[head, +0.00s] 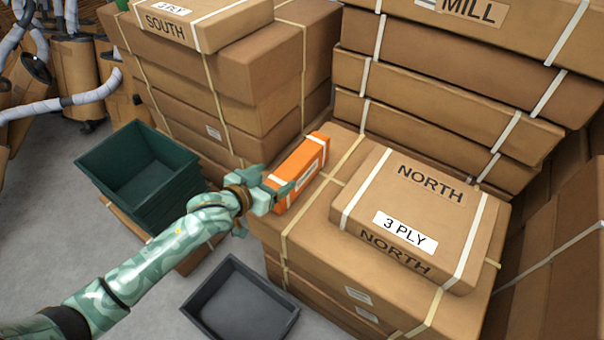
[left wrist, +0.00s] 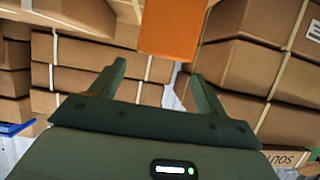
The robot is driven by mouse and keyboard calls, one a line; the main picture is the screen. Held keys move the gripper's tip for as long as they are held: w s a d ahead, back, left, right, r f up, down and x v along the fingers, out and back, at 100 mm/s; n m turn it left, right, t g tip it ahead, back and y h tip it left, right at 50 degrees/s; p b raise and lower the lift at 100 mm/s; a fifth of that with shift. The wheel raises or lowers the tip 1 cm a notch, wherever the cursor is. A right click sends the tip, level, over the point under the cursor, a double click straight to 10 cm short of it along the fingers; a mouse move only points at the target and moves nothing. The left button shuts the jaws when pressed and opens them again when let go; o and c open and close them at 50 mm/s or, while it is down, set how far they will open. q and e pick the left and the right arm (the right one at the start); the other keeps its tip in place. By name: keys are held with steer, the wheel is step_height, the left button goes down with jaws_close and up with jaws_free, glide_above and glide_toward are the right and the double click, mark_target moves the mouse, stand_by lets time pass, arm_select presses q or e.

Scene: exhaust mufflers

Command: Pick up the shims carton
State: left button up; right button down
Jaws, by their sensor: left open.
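An orange carton (head: 301,168) with white bands and a pale label lies on top of a stack of brown boxes in the head view. It is the only orange one, and its label is too small to read. My left gripper (head: 273,192) is at the carton's near left end, open, with one finger overlapping the carton in the picture. In the left wrist view, the orange carton (left wrist: 172,28) shows at the top, just beyond and between the spread fingertips of the gripper (left wrist: 157,72). Nothing is held. I cannot tell whether a finger touches the carton. My right gripper is out of view.
A brown NORTH 3 PLY box (head: 418,215) lies right of the carton on the same stack (head: 300,235). Taller stacks stand behind, including a SOUTH box (head: 200,22). Green crates (head: 135,165) and a dark grey tray (head: 240,300) are left and below.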

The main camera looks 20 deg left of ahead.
mark_target(295, 162)
arm_select(q)
steer(key=b+x, duration=0.1)
steer(key=x, duration=0.2)
steer(key=shift+f, duration=0.25)
steer(key=shift+w+d+b, duration=0.25)
steer(key=shift+w+b, duration=0.15)
steer(key=shift+w, duration=0.2)
steer(key=b+x, duration=0.3)
steer(key=x, duration=0.1)
steer(key=shift+d+r, duration=0.1)
steer(key=shift+w+d, duration=0.1)
steer(key=shift+w, duration=0.25)
steer(key=shift+r, duration=0.25)
steer(key=c, duration=1.6)
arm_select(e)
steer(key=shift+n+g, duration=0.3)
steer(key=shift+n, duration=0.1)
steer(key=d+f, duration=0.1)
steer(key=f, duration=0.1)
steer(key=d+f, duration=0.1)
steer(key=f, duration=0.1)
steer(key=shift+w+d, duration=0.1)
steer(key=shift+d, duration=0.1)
